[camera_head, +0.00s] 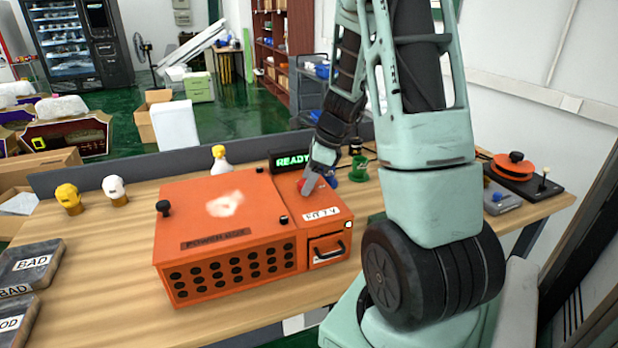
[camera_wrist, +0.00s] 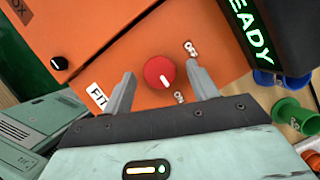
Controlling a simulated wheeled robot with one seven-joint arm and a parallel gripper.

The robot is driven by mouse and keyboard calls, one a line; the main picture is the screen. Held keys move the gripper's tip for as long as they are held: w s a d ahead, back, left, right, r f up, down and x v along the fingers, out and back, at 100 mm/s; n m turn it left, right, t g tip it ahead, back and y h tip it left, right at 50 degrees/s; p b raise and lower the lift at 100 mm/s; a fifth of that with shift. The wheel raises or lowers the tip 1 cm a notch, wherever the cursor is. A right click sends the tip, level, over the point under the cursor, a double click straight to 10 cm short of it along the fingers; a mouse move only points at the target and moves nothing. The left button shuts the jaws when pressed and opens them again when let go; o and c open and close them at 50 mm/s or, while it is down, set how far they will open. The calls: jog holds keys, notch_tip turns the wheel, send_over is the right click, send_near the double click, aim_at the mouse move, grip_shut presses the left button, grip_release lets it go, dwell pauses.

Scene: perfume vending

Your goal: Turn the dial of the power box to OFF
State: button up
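The orange power box (camera_head: 215,205) stands on the wooden table in the head view. Its red round dial (camera_wrist: 160,73) is on the top of the right-hand section. The dial's white mark points down and right in the wrist view, towards a small label (camera_wrist: 180,97); another label (camera_wrist: 190,48) sits above it. I cannot read these labels surely. My gripper (camera_wrist: 161,69) is open, with one finger on each side of the dial and a gap on both sides. In the head view my gripper (camera_head: 318,175) reaches down over that section and mostly hides the dial.
A black display reading READY (camera_head: 291,160) stands close behind the box. A green cup (camera_head: 359,169) is to its right. An orange-topped device (camera_head: 513,165) is at far right.

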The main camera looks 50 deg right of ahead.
jog(key=c, duration=0.9)
jog(key=shift+n, duration=0.4)
jog(key=n, duration=0.2)
jog(key=n+g+y+p, duration=0.1)
jog(key=shift+w+d+r+n, duration=0.1)
jog(key=shift+w+d+n, duration=0.1)
jog(key=shift+n, duration=0.2)
jog(key=n, duration=0.1)
jog(key=n+g+p, duration=0.1)
jog(key=n, duration=0.1)
jog(key=n+g+y+p, duration=0.1)
jog(key=n, duration=0.1)
jog(key=shift+w, duration=0.25)
jog(key=n+g+p, duration=0.1)
jog(key=n+g, duration=0.1)
jog(key=n, duration=0.2)
jog(key=shift+w+n+p, duration=0.15)
jog(key=shift+n+p, duration=0.2)
jog(key=shift+n, duration=0.05)
jog(key=shift+w+a+n+g+h+p, duration=0.15)
jog(key=shift+n+g+h+p, duration=0.35)
jog(key=shift+n, duration=1.3)
jog(key=o, duration=1)
jog(key=shift+c, duration=0.2)
